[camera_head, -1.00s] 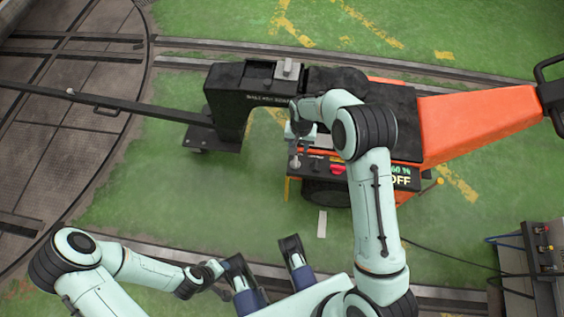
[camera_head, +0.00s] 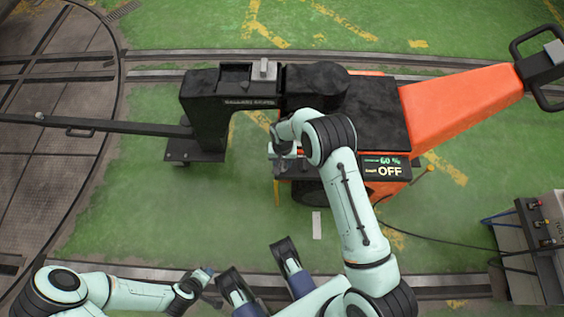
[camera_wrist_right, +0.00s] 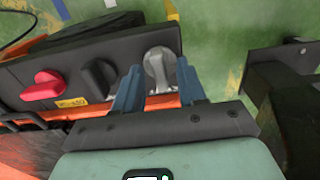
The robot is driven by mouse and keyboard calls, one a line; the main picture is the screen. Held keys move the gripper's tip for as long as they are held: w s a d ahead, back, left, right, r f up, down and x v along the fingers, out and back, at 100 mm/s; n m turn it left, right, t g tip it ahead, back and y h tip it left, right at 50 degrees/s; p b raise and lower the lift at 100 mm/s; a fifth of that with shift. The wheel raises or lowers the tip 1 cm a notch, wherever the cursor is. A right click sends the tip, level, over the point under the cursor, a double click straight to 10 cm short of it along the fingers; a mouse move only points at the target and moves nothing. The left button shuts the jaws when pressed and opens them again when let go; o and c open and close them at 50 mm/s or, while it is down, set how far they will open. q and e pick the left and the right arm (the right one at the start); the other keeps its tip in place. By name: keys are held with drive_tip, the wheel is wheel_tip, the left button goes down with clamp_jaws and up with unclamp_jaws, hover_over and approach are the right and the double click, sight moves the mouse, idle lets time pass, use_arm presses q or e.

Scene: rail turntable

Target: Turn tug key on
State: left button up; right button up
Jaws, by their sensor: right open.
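The orange and black tug (camera_head: 460,105) stands on the green floor; its display (camera_head: 387,170) reads 60 % and OFF. In the right wrist view a silver key-like knob (camera_wrist_right: 159,66) stands on the tug's dark panel (camera_wrist_right: 75,62). My right gripper (camera_wrist_right: 158,84) is open, with one blue finger on each side of the silver knob; I cannot tell whether either touches it. In the head view my right gripper (camera_head: 281,168) is at the panel's left end, and the knob is hidden. My left gripper (camera_head: 203,276) is low, far from the tug; its jaw state is unclear.
A black knob (camera_wrist_right: 98,77) and a red knob (camera_wrist_right: 44,86) sit left of the silver one on the same panel. A control box (camera_head: 540,235) with a cable stands at the right. A long dark bar (camera_head: 100,123) reaches left over the turntable (camera_head: 45,170).

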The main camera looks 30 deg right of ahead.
drive_tip(key=shift+f, duration=0.15)
drive_tip(key=shift+c, duration=0.3)
clamp_jaws()
